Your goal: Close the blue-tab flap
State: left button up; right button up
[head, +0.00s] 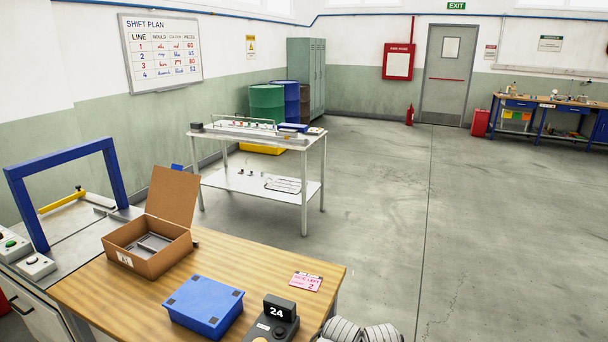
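An open brown cardboard box (150,254) stands on the wooden table at the left. Its flap (172,197) stands up from the box's far edge, leaning slightly back. A small blue tab (177,167) sticks out at the flap's top edge. Inside the box lies a grey item with dividers or edges, partly hidden by the walls.
The wooden table (240,258) also holds a blue case (203,306), a pink card (306,282) and a dark device reading 24 (277,311). A blue gantry frame (22,208) stands left. Unidentified ribbed grey-white shapes (381,333) show at the bottom edge. Floor at right is clear.

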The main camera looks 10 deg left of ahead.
aim_at(172, 194)
jog(key=i+l+u, duration=0.2)
jog(key=u, duration=0.3)
jog(key=i+l+u, duration=0.2)
jog(key=u, duration=0.25)
jog(key=i+l+u, duration=0.1)
jog(key=l+u, duration=0.4)
jog(key=i+l+u, duration=0.2)
jog(key=k+l, duration=0.05)
jog(key=k, duration=0.05)
